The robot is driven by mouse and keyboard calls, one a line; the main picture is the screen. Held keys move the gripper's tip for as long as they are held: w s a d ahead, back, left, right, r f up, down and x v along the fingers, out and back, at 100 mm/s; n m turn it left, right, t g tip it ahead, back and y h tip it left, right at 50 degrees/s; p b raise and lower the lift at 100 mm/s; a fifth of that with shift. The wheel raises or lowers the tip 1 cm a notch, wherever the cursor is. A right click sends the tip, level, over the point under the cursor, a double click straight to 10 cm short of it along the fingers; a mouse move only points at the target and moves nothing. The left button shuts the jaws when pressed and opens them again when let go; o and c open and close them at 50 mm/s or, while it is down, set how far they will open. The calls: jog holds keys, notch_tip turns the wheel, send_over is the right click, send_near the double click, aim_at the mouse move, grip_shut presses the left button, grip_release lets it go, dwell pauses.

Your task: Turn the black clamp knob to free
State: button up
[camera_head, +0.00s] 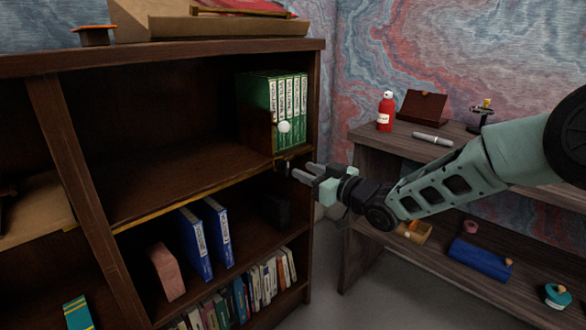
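A small black part, which looks like the clamp knob (286,167), sits at the right end of the middle shelf's front edge, below the green binders. My gripper (302,171) reaches in from the right at that shelf end.
Blue binders (194,246) and books (240,297) fill lower shelves. A side desk (368,137) holds a red bottle (385,112). The middle shelf's centre is clear.

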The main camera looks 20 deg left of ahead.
aim_at(288, 163)
jog(key=shift+b+x, duration=0.3)
jog(key=shift+x, duration=2.55)
grip_shut()
